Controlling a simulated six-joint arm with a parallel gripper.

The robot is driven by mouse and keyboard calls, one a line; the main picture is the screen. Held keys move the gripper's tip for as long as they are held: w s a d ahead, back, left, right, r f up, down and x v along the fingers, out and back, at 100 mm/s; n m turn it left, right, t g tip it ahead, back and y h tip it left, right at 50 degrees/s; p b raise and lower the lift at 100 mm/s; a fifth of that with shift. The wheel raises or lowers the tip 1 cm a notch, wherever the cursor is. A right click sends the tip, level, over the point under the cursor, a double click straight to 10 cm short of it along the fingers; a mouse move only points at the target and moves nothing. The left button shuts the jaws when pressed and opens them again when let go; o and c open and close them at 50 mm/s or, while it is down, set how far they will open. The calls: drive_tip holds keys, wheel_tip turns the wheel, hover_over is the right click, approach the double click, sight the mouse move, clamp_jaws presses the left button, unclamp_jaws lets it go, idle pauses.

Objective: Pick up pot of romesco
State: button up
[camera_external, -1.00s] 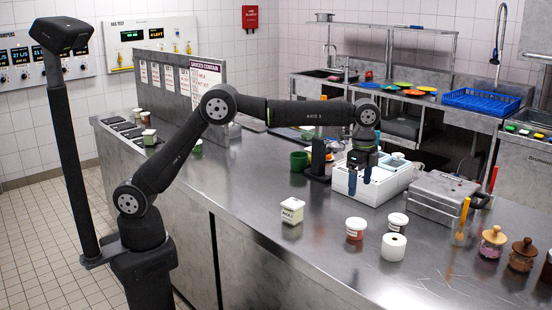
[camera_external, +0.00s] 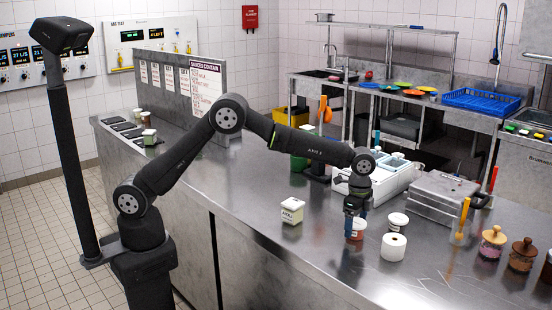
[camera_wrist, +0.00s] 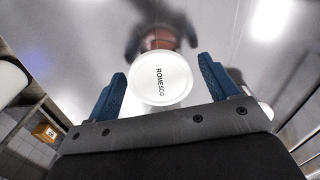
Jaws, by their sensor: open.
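The pot of romesco (camera_external: 357,234) stands upright on the steel counter, a reddish pot with a white lid. In the wrist view its lid (camera_wrist: 162,79) reads ROMESCO and lies between the two blue fingers. My gripper (camera_external: 355,212) is directly above the pot in the external view, pointing down, with its fingers hiding part of the lid. In the wrist view my gripper (camera_wrist: 162,90) is open, one finger at each side of the lid with a gap. I cannot tell whether the fingertips are below the lid's rim.
A similar white-lidded pot (camera_external: 397,222) and a white roll (camera_external: 393,247) stand close on the right. A square jar (camera_external: 292,211) stands to the left. A white container unit (camera_external: 365,187) and a metal box (camera_external: 440,198) are behind. The counter's front is clear.

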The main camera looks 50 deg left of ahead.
drive_tip(key=shift+f, duration=0.45)
drive_tip(key=c, duration=0.9)
drive_tip(key=shift+r, duration=0.1)
drive_tip(key=shift+c, duration=0.2)
